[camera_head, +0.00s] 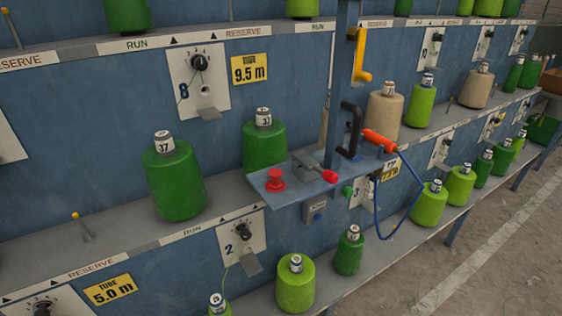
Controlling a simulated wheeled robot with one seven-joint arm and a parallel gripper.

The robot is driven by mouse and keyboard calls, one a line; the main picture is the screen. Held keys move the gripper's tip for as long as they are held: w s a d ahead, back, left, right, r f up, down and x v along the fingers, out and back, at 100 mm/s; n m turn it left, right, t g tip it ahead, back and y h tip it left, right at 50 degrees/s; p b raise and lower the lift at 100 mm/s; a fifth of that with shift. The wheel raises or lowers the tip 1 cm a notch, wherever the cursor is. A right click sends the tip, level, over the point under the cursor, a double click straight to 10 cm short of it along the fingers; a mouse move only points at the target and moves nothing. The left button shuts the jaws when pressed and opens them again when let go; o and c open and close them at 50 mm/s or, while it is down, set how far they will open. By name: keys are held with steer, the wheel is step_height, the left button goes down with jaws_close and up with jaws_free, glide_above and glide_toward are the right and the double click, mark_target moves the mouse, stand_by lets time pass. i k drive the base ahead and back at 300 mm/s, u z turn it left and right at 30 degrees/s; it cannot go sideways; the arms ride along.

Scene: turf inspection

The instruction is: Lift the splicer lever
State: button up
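A small blue-grey shelf (283,198) juts out from the rack at the centre of the head view. On it sits a grey metal device, which looks like the splicer (304,160). Its lever (329,176) ends in a red knob and lies low, sloping down to the right close to the shelf top. A red mushroom-shaped knob (275,178) stands on the left part of the same shelf. My gripper is not in view.
A blue post (341,80) behind the shelf carries a black handle (350,130) and a yellow hook-shaped part (360,56). An orange-red tool (380,141) on a looping blue hose (416,180) hangs right of the lever. Green yarn cones (174,180) line the rack. Floor (500,240) is clear at right.

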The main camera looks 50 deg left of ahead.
mark_target(309, 164)
steer(key=u, duration=1.7)
